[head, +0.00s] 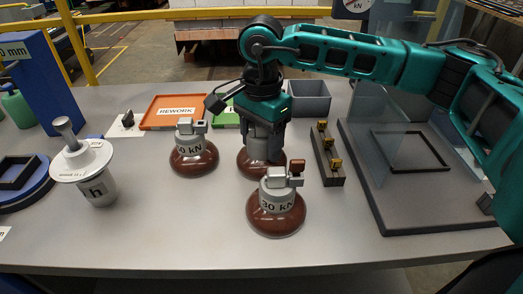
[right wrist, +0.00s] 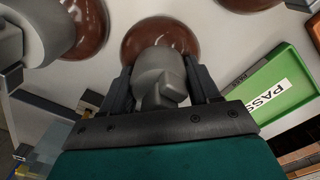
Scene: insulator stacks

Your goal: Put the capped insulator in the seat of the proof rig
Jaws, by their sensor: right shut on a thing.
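Three brown insulators with grey metal tops are in the head view. My right gripper (head: 264,140) points down and is shut on the rear middle insulator (head: 252,165). In the right wrist view its fingers (right wrist: 161,88) close on both sides of the grey top (right wrist: 158,68), above the brown disc (right wrist: 160,35). I cannot tell whether its base touches the table. A front insulator (head: 277,212), marked 30 kN, has a small brown piece on top. Another insulator (head: 194,158) stands to the left. At right, a dark base (head: 420,210) with clear panels and a black square frame (head: 410,151) looks like the proof rig.
An orange REWORK tray (head: 165,122), a green PASS tray (right wrist: 272,97) and a grey bin (head: 312,98) stand behind. A dark rack (head: 325,168) with yellow-topped pieces lies between insulators and rig. A white flanged vessel (head: 98,190) and blue stand (head: 40,90) are left. The front table is clear.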

